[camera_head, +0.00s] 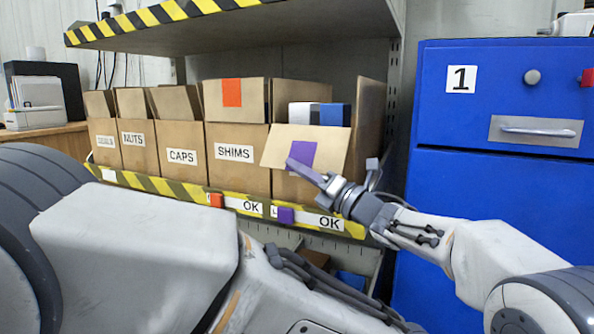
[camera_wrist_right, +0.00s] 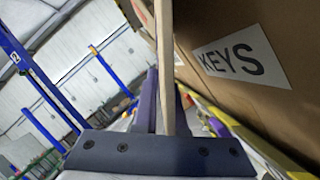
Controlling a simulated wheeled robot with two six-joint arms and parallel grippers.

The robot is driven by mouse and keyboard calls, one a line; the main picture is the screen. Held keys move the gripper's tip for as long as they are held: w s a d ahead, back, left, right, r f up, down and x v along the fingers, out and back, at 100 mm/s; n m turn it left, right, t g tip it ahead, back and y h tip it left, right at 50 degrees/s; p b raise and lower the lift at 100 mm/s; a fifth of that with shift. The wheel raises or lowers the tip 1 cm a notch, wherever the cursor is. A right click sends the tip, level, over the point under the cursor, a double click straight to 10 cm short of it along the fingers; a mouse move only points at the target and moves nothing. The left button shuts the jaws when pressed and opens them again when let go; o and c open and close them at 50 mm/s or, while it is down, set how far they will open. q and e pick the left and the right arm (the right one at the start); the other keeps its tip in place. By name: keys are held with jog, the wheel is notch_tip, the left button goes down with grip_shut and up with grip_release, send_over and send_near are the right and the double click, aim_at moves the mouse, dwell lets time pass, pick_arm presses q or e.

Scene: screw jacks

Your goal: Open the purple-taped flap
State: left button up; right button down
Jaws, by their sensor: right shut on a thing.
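The purple-taped flap (camera_head: 335,147) belongs to the rightmost cardboard box on the shelf. It leans out at the box's front, with purple tape (camera_head: 302,153) on its face. My right gripper (camera_head: 308,172) is shut on it near the tape. In the right wrist view the flap (camera_wrist_right: 165,55) shows edge-on, running between the fingers (camera_wrist_right: 163,100). Beside it is the box front with a KEYS label (camera_wrist_right: 243,58). A white and a blue item (camera_head: 334,114) show in the box's opening behind the flap. My left gripper is out of view.
Boxes labelled SHIMS (camera_head: 234,153), CAPS (camera_head: 182,156) and NUTS (camera_head: 133,139) stand to the left. The SHIMS box has an orange-taped flap (camera_head: 232,93), standing up. A striped shelf edge (camera_head: 170,187) runs below, another shelf (camera_head: 200,25) above. A blue cabinet (camera_head: 480,190) stands right.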

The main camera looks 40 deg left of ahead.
jog(key=c, duration=1)
grip_release()
jog(key=shift+c, duration=0.2)
jog(key=p+v, duration=0.2)
jog(key=v, duration=0.8)
jog(key=shift+d, duration=0.25)
